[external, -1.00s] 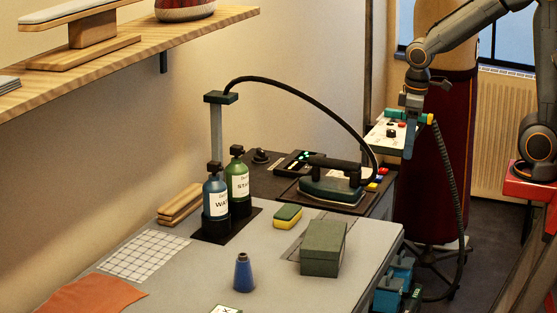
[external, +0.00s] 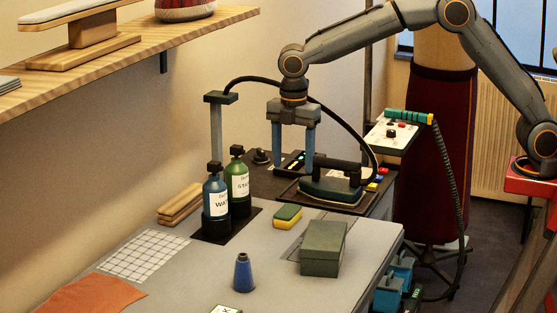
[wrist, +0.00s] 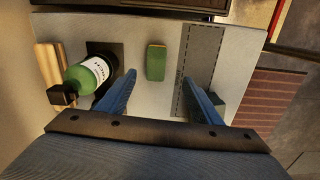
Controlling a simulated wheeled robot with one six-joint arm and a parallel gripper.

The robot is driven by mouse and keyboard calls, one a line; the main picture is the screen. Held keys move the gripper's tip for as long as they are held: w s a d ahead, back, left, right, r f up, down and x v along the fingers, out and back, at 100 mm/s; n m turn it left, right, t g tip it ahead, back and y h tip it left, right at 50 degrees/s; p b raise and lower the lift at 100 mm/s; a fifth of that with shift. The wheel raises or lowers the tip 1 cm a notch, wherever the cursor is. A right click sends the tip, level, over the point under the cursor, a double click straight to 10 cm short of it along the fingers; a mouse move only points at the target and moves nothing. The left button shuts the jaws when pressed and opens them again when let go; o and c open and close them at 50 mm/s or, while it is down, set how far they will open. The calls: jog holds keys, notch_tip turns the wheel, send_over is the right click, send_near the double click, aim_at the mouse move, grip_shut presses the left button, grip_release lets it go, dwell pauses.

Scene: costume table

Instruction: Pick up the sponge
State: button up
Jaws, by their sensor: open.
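The sponge (external: 287,217) is a small block, green on top and yellow below. It lies flat on the grey table (external: 190,275), between the bottles and a dark green box. In the wrist view the sponge (wrist: 156,62) shows its green top, beyond the fingertips and between their lines. My gripper (external: 293,165) points down with its two blue fingers wide apart and empty. It is above the table, apart from the sponge. In the wrist view my gripper (wrist: 158,85) has a finger at each side.
A blue bottle (external: 216,194) and a green bottle (external: 237,178) stand left of the sponge. The dark green box (external: 322,248) stands to its right. An iron (external: 330,185) with an arched black cord is behind. A blue cone (external: 243,272) stands in front.

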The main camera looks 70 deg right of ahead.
jog(key=a, duration=0.1)
send_over(287, 211)
jog(key=shift+n, duration=0.4)
notch_tip(287, 211, down, 5)
jog(key=shift+s+f, duration=0.1)
jog(key=shift+f+p, duration=1.7)
jog(key=shift+f, duration=2.35)
jog(key=c, duration=1.1)
